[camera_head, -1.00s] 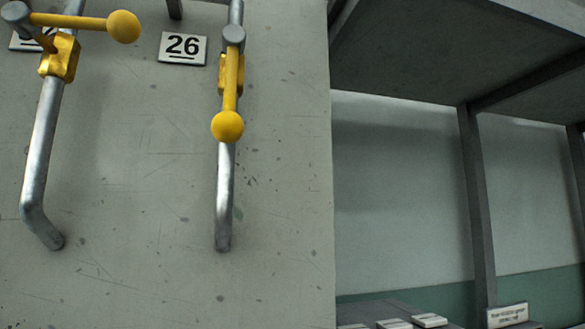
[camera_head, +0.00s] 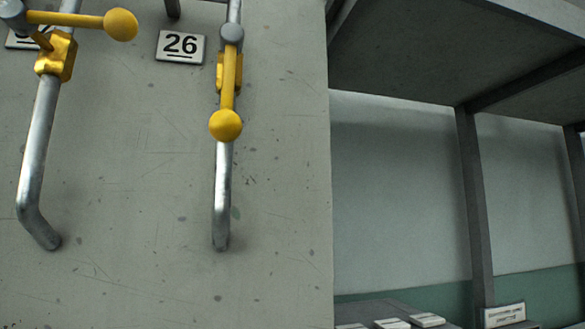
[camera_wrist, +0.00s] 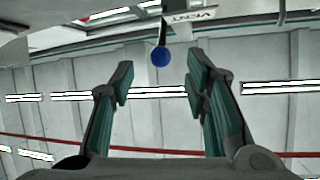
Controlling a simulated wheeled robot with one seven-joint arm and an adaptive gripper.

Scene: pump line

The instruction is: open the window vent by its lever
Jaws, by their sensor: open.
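In the wrist view a blue ball knob (camera_wrist: 160,56) sits on the end of a short dark lever (camera_wrist: 163,30). A white plate marked VENT (camera_wrist: 195,14) shows upside down beside it. The window vent itself cannot be clearly made out. My gripper (camera_wrist: 160,70) is open, with one finger on each side in the picture and nothing between the pads. The ball appears in line with the gap, beyond the fingertips; its distance is hard to judge. The head view shows neither the knob nor my gripper.
In the head view, two pipes with yellow valve levers (camera_head: 228,90) (camera_head: 85,20) run down a grey panel (camera_head: 120,180). A plate marked 26 (camera_head: 181,46) is between them. At right is an open bay with a post (camera_head: 475,200) and small plates at the bottom.

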